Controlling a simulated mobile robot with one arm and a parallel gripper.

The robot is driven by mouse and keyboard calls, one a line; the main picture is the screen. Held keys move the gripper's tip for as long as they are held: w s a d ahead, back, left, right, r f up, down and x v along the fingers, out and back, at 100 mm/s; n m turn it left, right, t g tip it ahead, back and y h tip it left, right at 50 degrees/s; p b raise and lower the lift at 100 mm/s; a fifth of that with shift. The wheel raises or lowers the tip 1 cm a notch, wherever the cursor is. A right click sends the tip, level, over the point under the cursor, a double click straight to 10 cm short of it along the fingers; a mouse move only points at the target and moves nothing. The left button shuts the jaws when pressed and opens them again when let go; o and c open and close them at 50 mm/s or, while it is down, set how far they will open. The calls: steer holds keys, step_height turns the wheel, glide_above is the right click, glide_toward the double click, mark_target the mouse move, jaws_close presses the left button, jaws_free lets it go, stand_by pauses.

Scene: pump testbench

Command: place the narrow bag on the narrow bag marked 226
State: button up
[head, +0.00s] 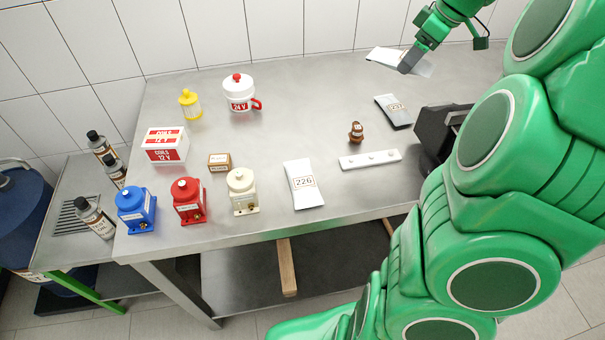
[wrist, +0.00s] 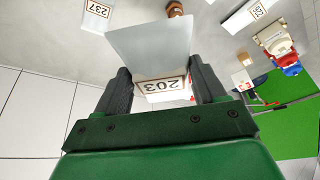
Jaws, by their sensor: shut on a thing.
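My gripper (head: 410,60) is shut on a narrow white bag (head: 385,56), held above the back right of the steel table. In the wrist view the held bag (wrist: 155,45) sits between the two fingers (wrist: 162,88) and shows the label 203. The narrow bag marked 226 (head: 304,183) lies flat near the table's front edge, well to the left of and nearer than my gripper. It also shows in the wrist view at the upper right (wrist: 250,14).
The bag marked 237 (head: 396,109) lies at the right, near a black device (head: 444,133). A small brown bottle (head: 356,132) and a white bar (head: 370,160) lie right of bag 226. A cream pump (head: 242,191) stands left of it. The table's middle is clear.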

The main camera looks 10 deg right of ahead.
steer(key=s+a+f+n+g+y, duration=0.1)
steer(key=s+a+f+n+g, duration=0.2)
steer(key=s+a+n, duration=1.35)
steer(key=m, duration=0.8)
glide_above(308, 177)
steer(key=s+d, duration=0.1)
steer(key=s, duration=0.1)
steer(key=shift+n, duration=0.25)
steer(key=f, duration=1.3)
steer(key=shift+w+d, duration=0.15)
steer(key=shift+d, duration=0.05)
steer(key=shift+w+f, duration=0.8)
steer(key=shift+f, duration=0.2)
steer(key=shift+w+f, duration=0.1)
steer(key=shift+f, duration=1.5)
steer(key=shift+f, duration=0.15)
steer(key=o, duration=1.3)
steer(key=shift+f, duration=0.1)
